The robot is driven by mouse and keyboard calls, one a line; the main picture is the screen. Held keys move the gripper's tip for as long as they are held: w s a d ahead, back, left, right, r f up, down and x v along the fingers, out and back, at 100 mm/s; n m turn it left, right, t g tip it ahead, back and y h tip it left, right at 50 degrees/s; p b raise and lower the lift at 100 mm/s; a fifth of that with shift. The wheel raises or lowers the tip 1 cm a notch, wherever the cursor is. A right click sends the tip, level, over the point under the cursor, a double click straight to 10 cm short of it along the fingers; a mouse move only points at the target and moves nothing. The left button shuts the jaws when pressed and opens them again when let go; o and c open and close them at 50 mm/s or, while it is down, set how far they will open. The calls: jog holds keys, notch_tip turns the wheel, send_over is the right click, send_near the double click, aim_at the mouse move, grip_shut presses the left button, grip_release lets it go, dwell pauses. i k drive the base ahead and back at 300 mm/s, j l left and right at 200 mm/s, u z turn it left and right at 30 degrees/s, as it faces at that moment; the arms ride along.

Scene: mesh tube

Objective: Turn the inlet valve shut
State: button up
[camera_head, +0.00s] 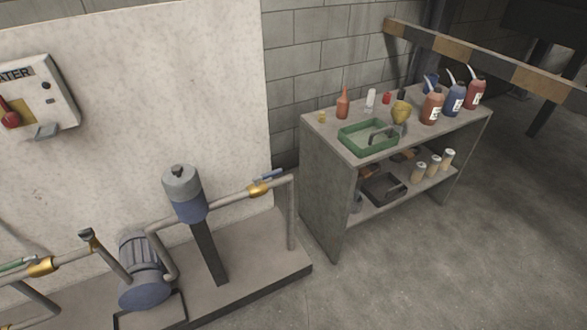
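Two lever valves sit on the grey pipework, and I cannot tell from the picture which one is the inlet. The left valve has a brass body (42,266) and a green lever (17,264) that lies roughly along its pipe, near the left edge. The right valve has a brass body (258,189) and a blue lever (270,175), also roughly along its pipe. A blue-grey pump (145,282) stands between the two valves. My gripper is not in view.
A blue and grey canister (186,192) on a dark post stands beside the pump on a low plinth (255,262). A wall box (38,97) with a red handle hangs at left. A shelf unit (322,185) with bottles and a green tray (352,146) stands right. Front-right floor is clear.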

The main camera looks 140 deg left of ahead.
aim_at(274, 172)
jog(key=u, duration=2.7)
jog(key=j+u, duration=0.15)
jog(key=u, duration=0.65)
jog(key=i+u, duration=0.1)
jog(key=u, duration=0.3)
jog(key=j+u, duration=0.1)
jog(key=u, duration=0.35)
jog(key=i+j+u, duration=0.15)
jog(key=i, duration=0.35)
jog(key=i+j+u, duration=0.2)
jog(key=j+u, duration=0.15)
